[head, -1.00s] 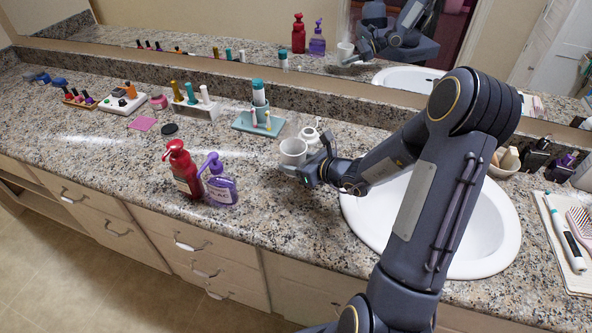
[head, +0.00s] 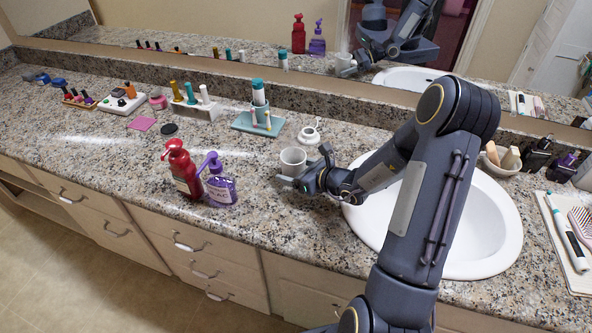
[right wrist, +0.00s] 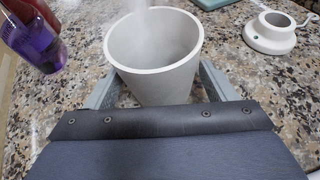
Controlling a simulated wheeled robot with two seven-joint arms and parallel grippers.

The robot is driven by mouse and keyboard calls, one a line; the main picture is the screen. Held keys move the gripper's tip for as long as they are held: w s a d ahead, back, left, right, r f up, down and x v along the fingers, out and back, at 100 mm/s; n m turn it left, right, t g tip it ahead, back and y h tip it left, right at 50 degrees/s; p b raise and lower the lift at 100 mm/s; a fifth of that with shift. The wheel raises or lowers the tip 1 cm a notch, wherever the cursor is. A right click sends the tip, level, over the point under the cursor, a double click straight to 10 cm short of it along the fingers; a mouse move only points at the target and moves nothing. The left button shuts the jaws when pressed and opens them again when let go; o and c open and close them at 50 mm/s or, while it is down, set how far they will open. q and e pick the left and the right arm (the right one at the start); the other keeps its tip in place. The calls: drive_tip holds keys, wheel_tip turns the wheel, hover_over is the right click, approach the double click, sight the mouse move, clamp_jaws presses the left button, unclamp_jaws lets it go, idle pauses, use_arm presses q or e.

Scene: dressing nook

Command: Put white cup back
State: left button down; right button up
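The white cup (head: 293,158) stands upright, left of the sink. My right gripper (head: 305,168) has its fingers on opposite sides of the cup and is shut on it. In the right wrist view the cup (right wrist: 155,60) sits between the two grey fingers (right wrist: 160,85), its open rim tilted toward the camera. I cannot tell whether its base touches the counter. A small white round holder with a ring-like top (head: 310,134) stands behind the cup; it also shows in the right wrist view (right wrist: 272,32). My left gripper is out of view.
A red pump bottle (head: 181,170) and a purple bottle (head: 220,186) stand left of the cup. A teal tray (head: 258,123) with bottles lies behind. The sink (head: 470,235) is to the right. The granite counter (head: 255,230) is clear in front.

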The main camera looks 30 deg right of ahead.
drive_tip(key=shift+r+p, duration=0.35)
drive_tip(key=v, duration=1.1)
drive_tip(key=shift+s, duration=0.3)
drive_tip(key=s+a+r+n+g+y, duration=0.3)
drive_tip(key=s+a+r+n, duration=0.15)
drive_tip(key=a+n, duration=0.4)
drive_tip(key=s+a+r+n+g+y, duration=0.2)
drive_tip(key=s+a+r+n+g, duration=0.1)
drive_tip(key=a+r+n, duration=0.45)
drive_tip(key=s+f+n+g+h, duration=0.1)
drive_tip(key=s+n+h, duration=0.4)
drive_tip(key=s+n, duration=0.6)
drive_tip(key=shift+d+f+n, duration=0.35)
drive_tip(key=shift+d+n, duration=0.05)
drive_tip(key=shift+n, duration=1.7)
